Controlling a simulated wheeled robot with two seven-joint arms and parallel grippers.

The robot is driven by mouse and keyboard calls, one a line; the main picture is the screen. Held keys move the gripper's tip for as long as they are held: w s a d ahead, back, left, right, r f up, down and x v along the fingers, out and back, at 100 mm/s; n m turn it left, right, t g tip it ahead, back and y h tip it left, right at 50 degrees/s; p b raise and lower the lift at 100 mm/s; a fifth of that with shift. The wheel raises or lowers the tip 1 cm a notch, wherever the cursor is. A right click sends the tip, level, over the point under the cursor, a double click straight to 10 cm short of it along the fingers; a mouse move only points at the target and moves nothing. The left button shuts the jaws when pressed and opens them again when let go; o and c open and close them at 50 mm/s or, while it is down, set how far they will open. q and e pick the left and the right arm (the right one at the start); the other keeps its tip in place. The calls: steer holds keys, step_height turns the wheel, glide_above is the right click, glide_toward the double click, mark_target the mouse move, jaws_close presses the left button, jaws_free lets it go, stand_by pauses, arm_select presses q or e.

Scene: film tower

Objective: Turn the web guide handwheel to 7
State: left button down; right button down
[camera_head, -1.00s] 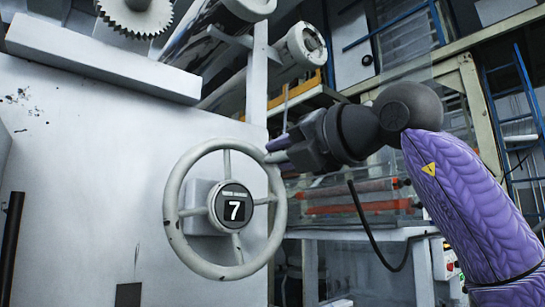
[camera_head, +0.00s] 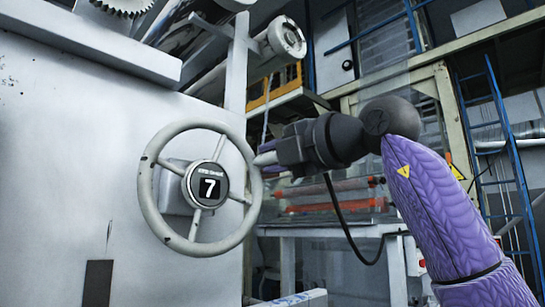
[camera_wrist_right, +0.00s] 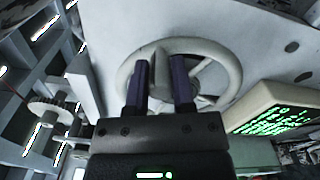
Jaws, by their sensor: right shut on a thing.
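The handwheel (camera_head: 147,193) is a worn white ring with spokes, mounted on the pale machine panel left of centre in the head view. Its dark hub display (camera_head: 209,187) reads 7. My right gripper (camera_head: 259,160) reaches in from the right and is shut on the upper right part of the rim. In the right wrist view, the two purple fingers of the right gripper (camera_wrist_right: 160,85) stand on either side of a piece of the wheel, and the rim of the handwheel (camera_wrist_right: 236,70) curves behind them. The hub digit cannot be read there. My left gripper is not in view.
The pale machine panel (camera_head: 50,150) fills the left, with a toothed gear (camera_head: 125,5) above. A roller end (camera_head: 287,37) juts out above the wheel. Behind my right arm are a bench with red rollers (camera_head: 330,188) and a blue ladder (camera_head: 505,150).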

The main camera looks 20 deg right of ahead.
steer(key=shift+c, duration=2.3)
jaws_free()
steer(key=shift+s+d, duration=0.1)
steer(key=shift+s+d+b, duration=0.1)
steer(key=shift+s+b, duration=0.2)
steer(key=b+v, duration=0.2)
steer(key=v, duration=0.7)
steer(key=shift+b, duration=0.4)
steer(key=shift+s, duration=0.15)
